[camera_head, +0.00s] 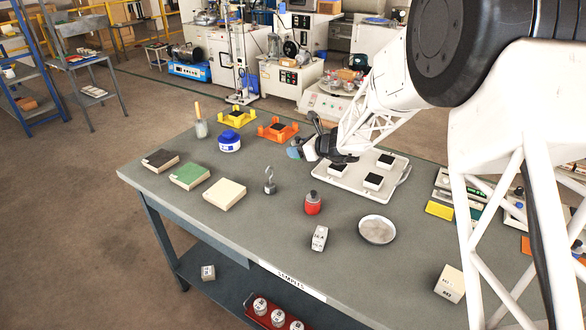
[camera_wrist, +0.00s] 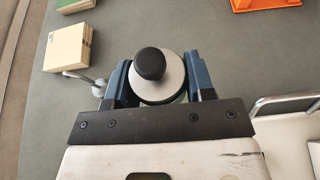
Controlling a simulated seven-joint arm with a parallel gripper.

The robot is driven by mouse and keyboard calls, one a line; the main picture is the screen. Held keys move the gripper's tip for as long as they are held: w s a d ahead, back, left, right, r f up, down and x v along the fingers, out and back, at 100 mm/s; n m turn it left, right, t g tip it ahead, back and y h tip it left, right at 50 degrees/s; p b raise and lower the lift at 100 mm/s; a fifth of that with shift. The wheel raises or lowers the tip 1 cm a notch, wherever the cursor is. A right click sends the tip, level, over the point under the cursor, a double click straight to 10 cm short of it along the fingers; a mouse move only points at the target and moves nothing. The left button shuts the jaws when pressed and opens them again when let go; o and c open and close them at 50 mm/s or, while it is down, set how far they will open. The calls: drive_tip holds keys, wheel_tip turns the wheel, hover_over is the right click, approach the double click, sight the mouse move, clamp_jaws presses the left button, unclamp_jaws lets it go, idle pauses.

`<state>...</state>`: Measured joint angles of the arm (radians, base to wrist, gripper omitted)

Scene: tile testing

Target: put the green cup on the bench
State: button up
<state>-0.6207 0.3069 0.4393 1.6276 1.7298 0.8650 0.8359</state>
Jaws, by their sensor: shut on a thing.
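My gripper (camera_head: 322,148) is over the bench (camera_head: 262,232), beside the far left corner of the pale tray. In the wrist view my gripper (camera_wrist: 160,80) has its two blue fingers shut on either side of a round thing. This thing, seemingly the green cup (camera_wrist: 180,97), shows a pale round top with a black knob and a thin greenish edge. Its sides are mostly hidden by the fingers and the dark bracket. In the head view it is small and partly hidden by the gripper, and I cannot tell its height above the bench.
The pale tray (camera_head: 341,187) holds several black-topped blocks. A red knobbed bottle (camera_head: 313,204), metal dish (camera_head: 377,230), hooked weight (camera_head: 270,182) and cream tile (camera_head: 224,194) stand around. The orange stand (camera_head: 277,131) is near behind. Bare bench lies at the front centre.

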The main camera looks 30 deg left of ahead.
hover_over(297, 175)
drive_tip(key=shift+d+f, duration=0.1)
drive_tip(key=shift+f, duration=2.05)
drive_tip(key=shift+f, duration=0.1)
drive_tip(key=shift+f, duration=1.75)
drive_tip(key=shift+f, duration=0.1)
drive_tip(key=o, duration=1)
drive_tip(key=shift+v, duration=0.75)
drive_tip(key=v, duration=1)
drive_tip(key=shift+d, duration=0.25)
